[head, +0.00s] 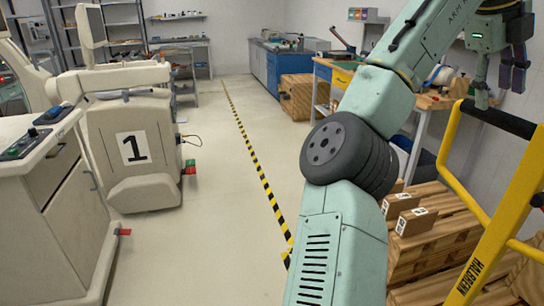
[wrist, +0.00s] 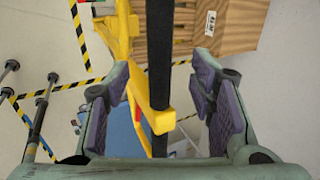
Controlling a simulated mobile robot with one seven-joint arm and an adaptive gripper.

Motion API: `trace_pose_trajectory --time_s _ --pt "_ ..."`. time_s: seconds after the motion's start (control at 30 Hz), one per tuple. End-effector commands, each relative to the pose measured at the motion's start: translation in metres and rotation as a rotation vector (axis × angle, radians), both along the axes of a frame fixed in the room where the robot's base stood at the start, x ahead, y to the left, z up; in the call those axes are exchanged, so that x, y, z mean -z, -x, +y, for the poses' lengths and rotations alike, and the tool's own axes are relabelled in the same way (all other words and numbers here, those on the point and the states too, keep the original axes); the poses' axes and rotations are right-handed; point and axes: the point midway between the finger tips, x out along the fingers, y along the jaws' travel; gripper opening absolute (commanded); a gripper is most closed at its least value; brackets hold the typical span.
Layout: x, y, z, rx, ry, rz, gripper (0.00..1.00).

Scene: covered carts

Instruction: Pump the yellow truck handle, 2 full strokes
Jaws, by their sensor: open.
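The yellow truck handle (head: 452,150) stands at the right edge in the head view, a yellow tube frame with a black grip bar (head: 498,118) across its top. My gripper (head: 502,82) is open just above that bar, pointing down. In the wrist view the black bar (wrist: 160,60) runs lengthwise between the open purple-padded jaws of my gripper (wrist: 157,92). Gaps show on both sides of the bar, and neither pad is seen closed on it. I cannot tell how deep the bar sits between the jaws. Yellow frame parts (wrist: 125,35) show below it.
Wooden pallets and blocks (head: 430,240) lie beside the truck handle. A workbench (head: 425,105) stands behind my arm. A cream machine marked 1 (head: 135,150) and a cabinet (head: 45,190) stand at left. The floor between, with a yellow-black stripe (head: 250,150), is clear.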

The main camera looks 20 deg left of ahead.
Motion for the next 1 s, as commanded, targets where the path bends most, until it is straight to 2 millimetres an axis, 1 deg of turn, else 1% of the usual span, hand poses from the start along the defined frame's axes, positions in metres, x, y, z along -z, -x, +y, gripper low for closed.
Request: trace_pose_trajectory --time_s 0.03,0.77,1.0 --pt "0.005 -0.001 -0.002 0.001 0.001 0.003 0.50" --pt "0.057 -0.016 -0.022 0.000 -0.001 0.001 0.50" --pt "0.056 -0.016 -0.022 -0.001 0.000 0.000 0.35"
